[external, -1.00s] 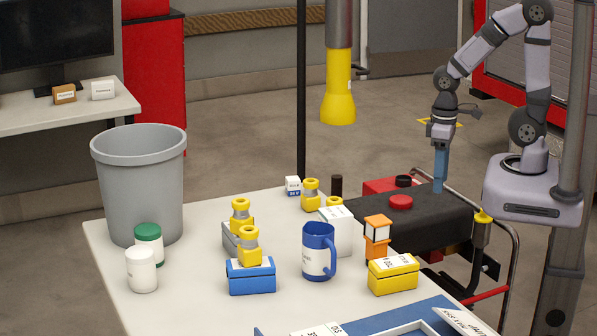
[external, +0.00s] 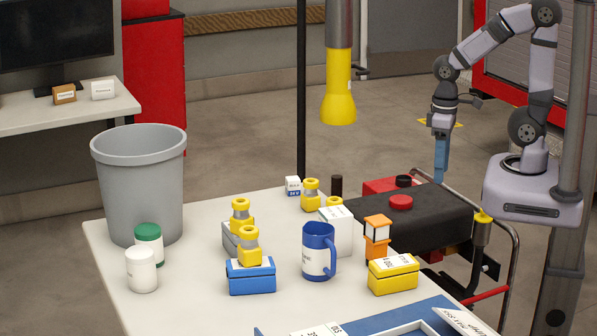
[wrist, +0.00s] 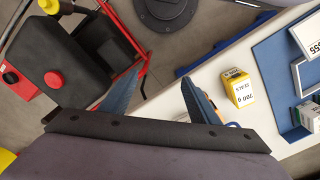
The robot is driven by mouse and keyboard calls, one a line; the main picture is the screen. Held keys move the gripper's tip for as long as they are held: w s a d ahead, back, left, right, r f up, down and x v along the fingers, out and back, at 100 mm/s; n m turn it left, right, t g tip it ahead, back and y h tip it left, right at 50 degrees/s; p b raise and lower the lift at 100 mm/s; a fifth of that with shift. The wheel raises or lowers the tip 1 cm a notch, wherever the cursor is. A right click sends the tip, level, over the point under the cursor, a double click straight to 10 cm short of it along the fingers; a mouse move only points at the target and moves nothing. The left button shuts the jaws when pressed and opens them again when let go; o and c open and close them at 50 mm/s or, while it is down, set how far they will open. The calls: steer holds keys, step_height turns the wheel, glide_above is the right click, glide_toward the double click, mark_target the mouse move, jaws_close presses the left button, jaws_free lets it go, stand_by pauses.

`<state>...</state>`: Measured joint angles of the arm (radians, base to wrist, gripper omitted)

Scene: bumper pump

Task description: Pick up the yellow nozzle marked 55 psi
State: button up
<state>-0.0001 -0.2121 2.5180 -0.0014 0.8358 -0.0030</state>
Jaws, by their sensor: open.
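Several yellow nozzles show in the external view. One (external: 249,246) stands on a blue box (external: 250,278), and another (external: 241,213) is just behind it on a grey box. A third (external: 311,193) stands at the far edge of the table, and part of a fourth (external: 334,202) shows behind a white box. I cannot read a 55 psi mark on any of them. My gripper (external: 440,180) is raised at the right, beyond the table and well apart from the nozzles. Its blue fingers are spread and empty in the wrist view (wrist: 160,85).
On the white table (external: 190,300) stand a blue mug (external: 318,255), a yellow box (external: 393,275), an orange holder (external: 377,238), white and green jars and a grey bin (external: 140,185). A black machine (external: 425,217) with a red cap is below my gripper. A metal post rises at right.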

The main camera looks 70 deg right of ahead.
steer(key=w+d+f+t+b, duration=0.1)
steer(key=w+d+t+b, duration=0.2)
steer(key=w, duration=0.4)
steer(key=w+d+f+t+h+b, duration=0.1)
steer(key=w+t+b, duration=0.3)
steer(key=w+b, duration=0.15)
steer(key=w+d+f+t+b, duration=0.1)
steer(key=w+d+t+b, duration=0.2)
steer(key=w, duration=0.5)
steer(key=w+a+r+n+t+y+b, duration=0.35)
steer(key=a+t+y+b, duration=0.3)
steer(key=b, duration=0.25)
steer(key=shift+t, duration=0.35)
steer(key=f, duration=1)
steer(key=w+f, duration=0.1)
steer(key=f, duration=0.5)
steer(key=shift+f+p, duration=0.1)
steer(key=shift+p, duration=0.3)
steer(key=shift+p+x, duration=0.6)
steer(key=shift+x, duration=3)
steer(key=shift+d, duration=0.1)
steer(key=c, duration=1.3)
